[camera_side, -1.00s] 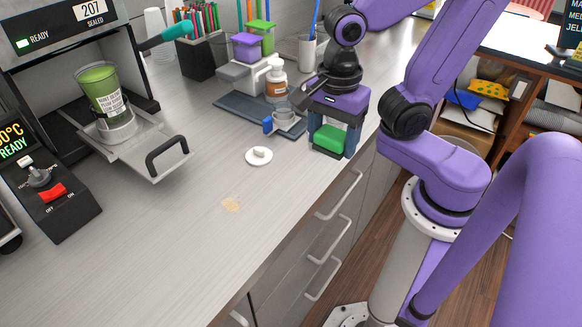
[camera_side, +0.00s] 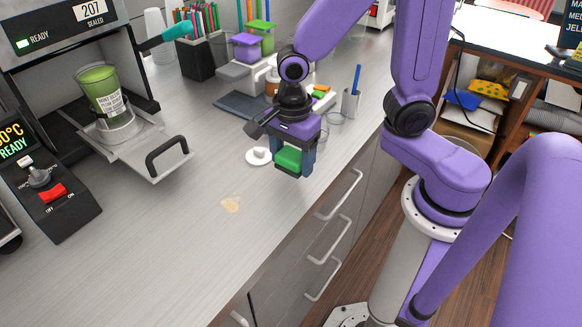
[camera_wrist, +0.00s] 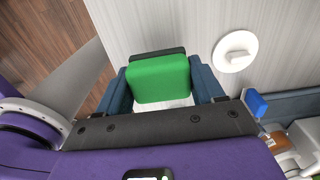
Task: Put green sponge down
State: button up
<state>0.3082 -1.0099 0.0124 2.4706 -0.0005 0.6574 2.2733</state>
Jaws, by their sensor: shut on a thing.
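A green sponge (camera_side: 289,159) is held between the fingers of my gripper (camera_side: 293,165). In the side view they are near the counter's front edge, just right of the white round lid; whether the sponge touches the counter is unclear. In the wrist view the green sponge (camera_wrist: 159,79) fills the space between the two blue fingers of my gripper (camera_wrist: 160,88), with a dark layer along its far edge.
The white round lid (camera_side: 259,156) lies close beside my gripper; it also shows in the wrist view (camera_wrist: 236,54). A sealer tray with a black handle (camera_side: 167,153) stands left, holding a green cup (camera_side: 103,90).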

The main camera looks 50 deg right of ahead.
aim_at(291, 180)
jog(key=shift+w+f, duration=0.1)
jog(key=shift+f, duration=1.55)
jog(key=shift+f, duration=0.35)
